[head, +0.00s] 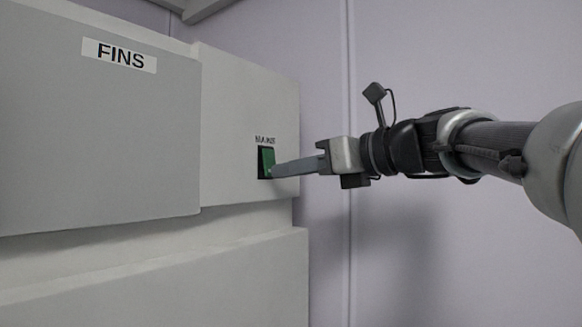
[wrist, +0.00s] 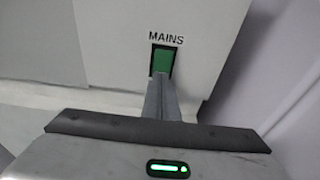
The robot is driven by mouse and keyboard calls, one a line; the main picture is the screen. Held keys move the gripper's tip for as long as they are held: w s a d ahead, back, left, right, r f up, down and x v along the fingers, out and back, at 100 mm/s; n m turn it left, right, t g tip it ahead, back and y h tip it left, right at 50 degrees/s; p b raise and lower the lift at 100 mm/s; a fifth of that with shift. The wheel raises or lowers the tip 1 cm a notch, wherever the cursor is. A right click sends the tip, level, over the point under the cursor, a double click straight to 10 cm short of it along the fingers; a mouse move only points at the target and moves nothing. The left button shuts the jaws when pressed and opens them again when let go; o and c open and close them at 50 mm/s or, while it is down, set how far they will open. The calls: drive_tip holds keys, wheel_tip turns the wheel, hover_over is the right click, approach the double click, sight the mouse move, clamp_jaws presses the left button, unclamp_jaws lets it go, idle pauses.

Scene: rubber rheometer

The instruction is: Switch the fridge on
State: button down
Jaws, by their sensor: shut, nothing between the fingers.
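A green rocker switch (head: 267,158) in a black frame sits on the side panel of a light grey cabinet (head: 235,100), under a small label that reads MAINS in the wrist view. The switch also shows in the wrist view (wrist: 163,60), just beyond my fingers. My gripper (head: 275,171) is shut and empty. Its fingertips are at the lower part of the switch and look to be touching it; they hide its lower edge in the wrist view (wrist: 161,77). I cannot tell whether the switch is pressed. No thing marked as a fridge is in view.
A panel labelled FINS (head: 120,55) covers the cabinet's left part. A lower grey ledge (head: 200,275) juts out beneath the switch panel. A plain pale wall (head: 450,60) stands behind my arm, with free room right of the cabinet.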

drive_tip(key=shift+w+a, duration=0.2)
drive_tip(key=shift+a, duration=0.1)
drive_tip(key=shift+w+a+f+b, duration=0.1)
drive_tip(key=shift+a+f+b, duration=0.1)
drive_tip(key=shift+f+b, duration=0.5)
drive_tip(key=shift+r, duration=0.6)
drive_tip(key=shift+d, duration=0.1)
